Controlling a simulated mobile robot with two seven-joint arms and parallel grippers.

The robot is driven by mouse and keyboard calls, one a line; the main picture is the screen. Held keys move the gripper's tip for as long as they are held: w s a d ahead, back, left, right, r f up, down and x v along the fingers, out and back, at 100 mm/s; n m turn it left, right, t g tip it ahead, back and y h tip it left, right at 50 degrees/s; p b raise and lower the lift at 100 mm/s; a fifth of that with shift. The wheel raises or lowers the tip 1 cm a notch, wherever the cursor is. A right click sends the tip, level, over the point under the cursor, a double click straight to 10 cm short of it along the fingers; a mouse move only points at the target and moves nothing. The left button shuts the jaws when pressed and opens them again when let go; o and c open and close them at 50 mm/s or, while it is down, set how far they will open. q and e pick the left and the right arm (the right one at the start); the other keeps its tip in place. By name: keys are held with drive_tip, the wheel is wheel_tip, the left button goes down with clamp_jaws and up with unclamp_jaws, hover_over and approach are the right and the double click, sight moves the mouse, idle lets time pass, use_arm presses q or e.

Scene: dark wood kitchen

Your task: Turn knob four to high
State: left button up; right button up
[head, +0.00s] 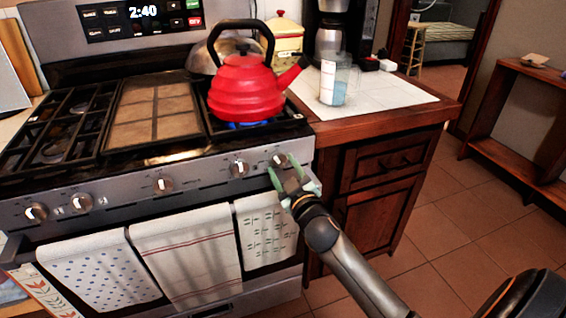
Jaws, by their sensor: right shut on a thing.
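The stove's front panel (120,193) carries a row of silver knobs with white pointers. The rightmost knob (278,159) is at the right end of the panel. Another knob (238,168) sits just left of it. My right gripper (284,171) reaches up from the lower right, its green-tipped fingers shut around the rightmost knob and partly covering it. I cannot read the knob labels. A blue flame (250,124) shows under the red kettle (246,88) on the right burner. My left gripper is not in view.
Towels (186,255) hang from the oven handle below the panel. The wooden counter (375,122) to the right holds a clear pitcher (338,82) and a coffee maker (333,30). The tiled floor (440,225) at right is open.

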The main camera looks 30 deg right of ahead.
drive_tip(key=shift+r+n+p, duration=0.1)
drive_tip(key=shift+n+p, duration=0.65)
drive_tip(key=shift+n, duration=0.85)
drive_tip(key=o, duration=1.4)
drive_tip(key=shift+c, duration=0.2)
drive_tip(key=v, duration=1.2)
drive_tip(key=shift+s, duration=0.3)
